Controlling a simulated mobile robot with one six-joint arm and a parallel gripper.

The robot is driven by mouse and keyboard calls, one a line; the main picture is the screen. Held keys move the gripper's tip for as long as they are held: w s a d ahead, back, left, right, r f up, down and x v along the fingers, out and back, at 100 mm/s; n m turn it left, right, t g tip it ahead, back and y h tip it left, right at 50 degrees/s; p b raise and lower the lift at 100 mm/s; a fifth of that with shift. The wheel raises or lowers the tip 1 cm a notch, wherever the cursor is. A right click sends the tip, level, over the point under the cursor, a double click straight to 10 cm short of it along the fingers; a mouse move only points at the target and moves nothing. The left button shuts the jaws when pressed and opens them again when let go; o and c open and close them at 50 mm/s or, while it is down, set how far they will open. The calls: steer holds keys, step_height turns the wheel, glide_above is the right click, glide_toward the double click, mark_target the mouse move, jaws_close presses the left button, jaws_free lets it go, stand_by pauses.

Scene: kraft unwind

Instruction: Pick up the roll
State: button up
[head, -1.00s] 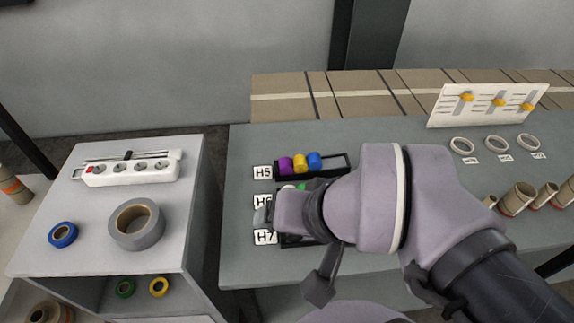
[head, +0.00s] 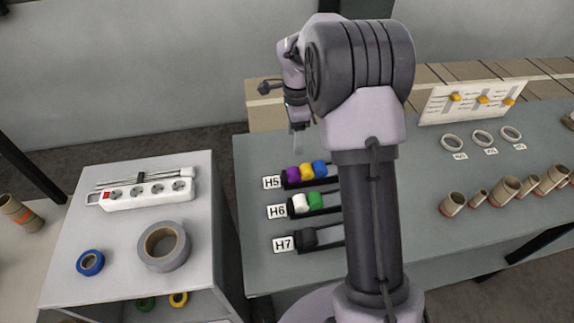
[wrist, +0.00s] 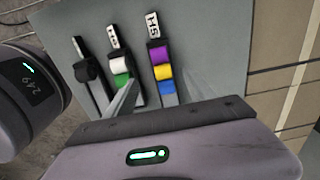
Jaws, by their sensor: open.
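My gripper (head: 297,145) is open and empty, above the table near the back of the H5 rack. In the wrist view its two fingers (wrist: 153,90) stand apart over the racks. The H5 rack holds a purple roll (head: 293,174), a yellow roll (head: 306,172) and a blue roll (head: 319,169). The H6 rack holds a white roll (head: 299,204) and a green roll (head: 316,201). The H7 rack holds a black roll (head: 307,238). My arm hides the racks' right ends in the head view. Which roll is meant I cannot tell.
A side cabinet (head: 120,245) at left bears a grey tape roll (head: 177,255), a blue tape roll (head: 90,263) and a power strip (head: 148,192). Several cardboard tubes (head: 505,187), white rings (head: 482,138) and a slider board (head: 470,103) stand on the table (head: 440,235) at right.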

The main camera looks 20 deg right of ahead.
steer(key=b, duration=0.2)
glide_above(294, 171)
step_height(294, 171, down, 9)
steer(key=shift+w+d+f, duration=0.1)
steer(key=shift+f, duration=0.05)
step_height(294, 171, down, 5)
steer(key=shift+f+b, duration=0.1)
steer(key=shift+b, duration=1)
steer(key=shift+r, duration=0.2)
steer(key=shift+c, duration=0.2)
jaws_close()
